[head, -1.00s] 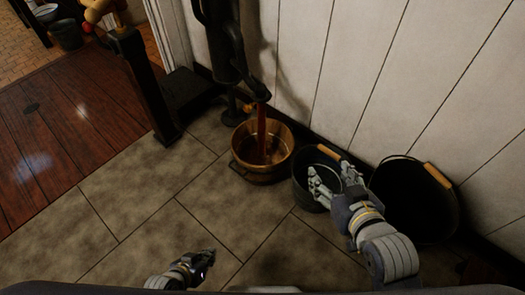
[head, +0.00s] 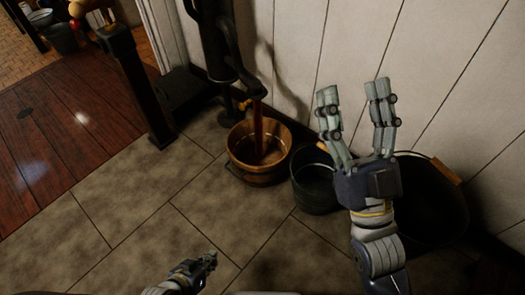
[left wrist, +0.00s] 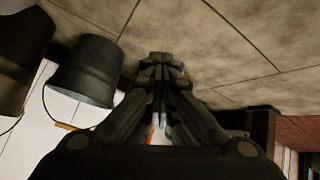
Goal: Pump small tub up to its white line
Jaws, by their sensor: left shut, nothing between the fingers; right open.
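A wooden tub (head: 240,165) stands on the floor under the spout of a black hand pump (head: 212,45). A reddish-brown column (head: 258,130), like a stream, runs from the spout down into it. I cannot make out a white line. A small dark bucket (head: 313,190) stands right of the tub; a dark bucket also shows in the left wrist view (left wrist: 85,72). My right gripper (head: 352,90) is open and empty, raised, with its fingers up in front of the wall. My left gripper (head: 209,260) is shut and empty, low at the bottom; its closed fingers fill the left wrist view (left wrist: 161,60).
A large dark bucket (head: 445,215) with a wooden-grip handle stands at the right, partly hidden behind my right arm. The panelled wall (head: 290,60) is behind the vessels. A dark post (head: 140,90) stands at the left. The tiled floor (head: 130,210) in front is clear.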

